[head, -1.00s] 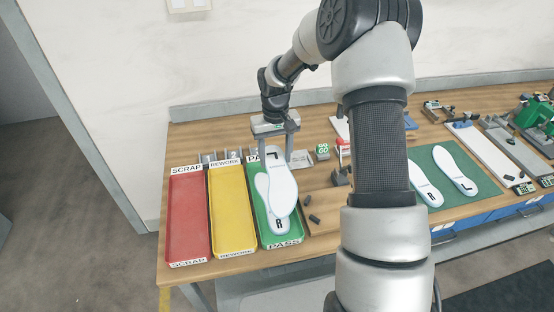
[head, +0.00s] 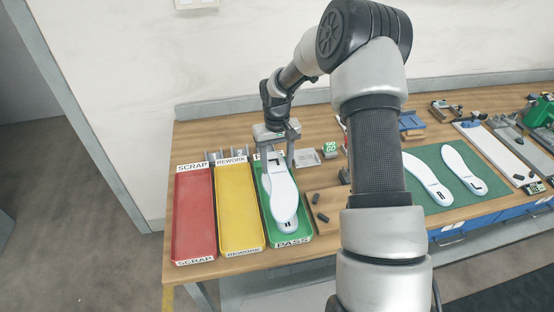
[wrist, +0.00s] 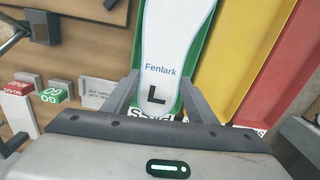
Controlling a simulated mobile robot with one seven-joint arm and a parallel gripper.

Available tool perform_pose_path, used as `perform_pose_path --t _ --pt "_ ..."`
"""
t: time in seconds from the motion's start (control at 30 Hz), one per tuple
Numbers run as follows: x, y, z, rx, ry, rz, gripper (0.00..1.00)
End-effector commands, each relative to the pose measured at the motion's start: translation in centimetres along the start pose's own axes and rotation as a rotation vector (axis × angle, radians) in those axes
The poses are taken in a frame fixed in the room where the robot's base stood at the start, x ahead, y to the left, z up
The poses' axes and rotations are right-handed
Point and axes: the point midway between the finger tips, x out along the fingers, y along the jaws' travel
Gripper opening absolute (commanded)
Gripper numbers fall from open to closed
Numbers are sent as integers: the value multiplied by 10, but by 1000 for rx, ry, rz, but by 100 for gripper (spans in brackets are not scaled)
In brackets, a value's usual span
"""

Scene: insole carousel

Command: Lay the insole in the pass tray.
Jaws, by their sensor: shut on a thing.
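My gripper (head: 277,160) is shut on the heel end of a white insole (head: 281,193), marked Fenlark and L in the wrist view (wrist: 172,45). The held insole is over the green pass tray (head: 304,226), lengthwise along it. A second white insole, marked R (head: 286,228), lies in that tray, mostly hidden under the held one. I cannot tell whether the two touch. The wrist view shows a gripper finger on each side of the heel, and green tray (wrist: 208,25) beside the insole.
The yellow rework tray (head: 238,210) and red scrap tray (head: 194,215) stand empty to the left. Small dark pieces (head: 322,217) lie on the wood to the right. Farther right, two insoles (head: 428,180) lie on a green mat (head: 462,203). A GO block (head: 330,150) stands behind.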

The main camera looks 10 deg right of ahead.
Motion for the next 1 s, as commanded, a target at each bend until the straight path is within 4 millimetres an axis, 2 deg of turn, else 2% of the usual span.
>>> perform_pose_path --t 0.13,0.47,0.5,0.6,0.87,1.0 --pt "11 0 0 0 0 -1 27" --pt "13 0 0 0 1 -1 27" --pt "13 0 0 0 1 -1 57" --pt "13 0 0 0 1 -1 74" --pt "13 0 0 0 1 -1 74" --pt "5 0 -1 0 2 1 74"
